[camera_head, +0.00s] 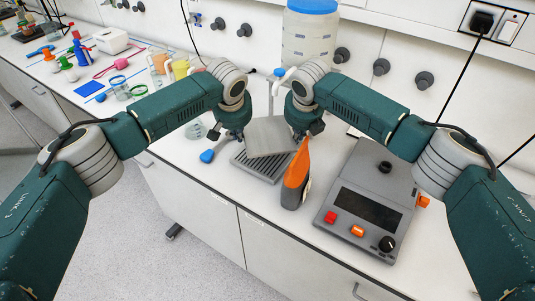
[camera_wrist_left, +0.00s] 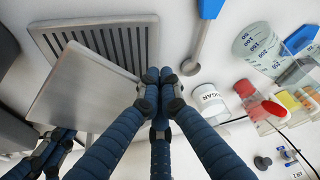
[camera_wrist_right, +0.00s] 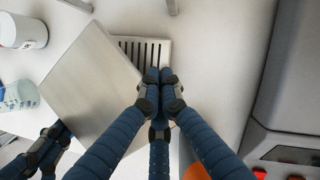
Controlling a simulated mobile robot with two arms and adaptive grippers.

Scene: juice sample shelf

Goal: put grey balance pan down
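The grey balance pan (camera_head: 270,137) is a flat, square metal plate. It is held over a dark slotted grate (camera_head: 262,172) and covers part of it; I cannot tell how large the gap is. My left gripper (camera_head: 238,136) is shut at the pan's left side, its fingertips meeting at a corner of the pan (camera_wrist_left: 88,92) in the left wrist view. The exact finger contact is partly hidden.
A grey balance (camera_head: 370,205) with buttons and a dark display stands right of the grate. A large blue-lidded container (camera_head: 311,40) stands behind.

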